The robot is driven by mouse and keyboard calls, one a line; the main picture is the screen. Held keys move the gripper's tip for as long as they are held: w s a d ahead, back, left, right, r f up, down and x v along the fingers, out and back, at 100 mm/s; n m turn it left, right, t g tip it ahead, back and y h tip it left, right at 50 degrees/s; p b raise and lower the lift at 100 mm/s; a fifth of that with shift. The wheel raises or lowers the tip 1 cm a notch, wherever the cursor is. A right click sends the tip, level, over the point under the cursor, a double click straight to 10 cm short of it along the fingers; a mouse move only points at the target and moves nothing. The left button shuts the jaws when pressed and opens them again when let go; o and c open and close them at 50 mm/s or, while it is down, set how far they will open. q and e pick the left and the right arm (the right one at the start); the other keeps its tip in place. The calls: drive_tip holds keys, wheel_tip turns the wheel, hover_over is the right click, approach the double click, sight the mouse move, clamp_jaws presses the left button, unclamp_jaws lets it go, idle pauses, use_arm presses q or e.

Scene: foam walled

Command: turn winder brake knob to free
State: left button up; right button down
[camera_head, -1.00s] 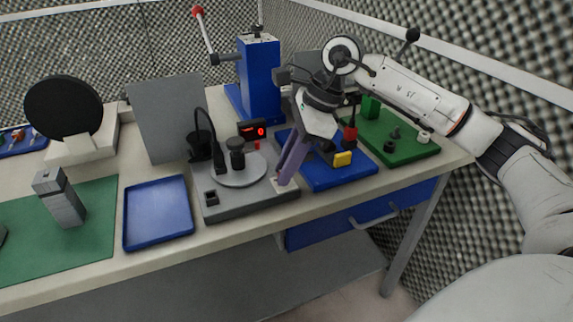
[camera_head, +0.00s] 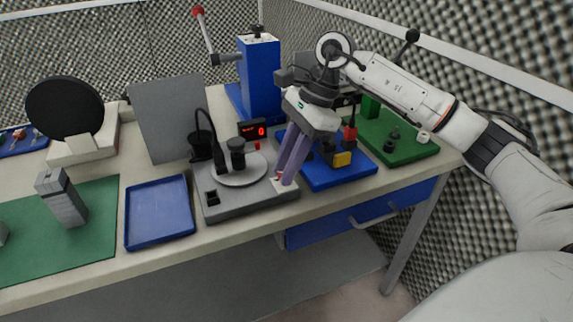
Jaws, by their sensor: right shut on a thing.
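The winder (camera_head: 240,203) is a grey base with a round grey turntable, a dark spool and a black curved arm on it. A small pale plate (camera_head: 284,188) sits at its right front corner. My right gripper (camera_head: 283,179) points down at this plate with its purple fingers close together. It is shut on the brake knob, which is mostly hidden by the fingers; a bit of red shows beside them. I cannot read the knob's angle. My left gripper is not in view.
A blue tray (camera_head: 159,240) lies left of the winder, and a grey block (camera_head: 62,198) stands on a green mat (camera_head: 100,240). A blue board (camera_head: 335,181) with a yellow block is close on the right. A small red display (camera_head: 252,130) stands behind.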

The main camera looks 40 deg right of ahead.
drive_tip(key=c, duration=1.6)
unclamp_jaws()
drive_tip(key=shift+o, duration=0.2)
drive_tip(key=shift+r, duration=0.1)
drive_tip(key=w+v, duration=0.1)
drive_tip(key=v, duration=0.9)
drive_tip(key=shift+s, duration=0.5)
drive_tip(key=shift+d, duration=0.1)
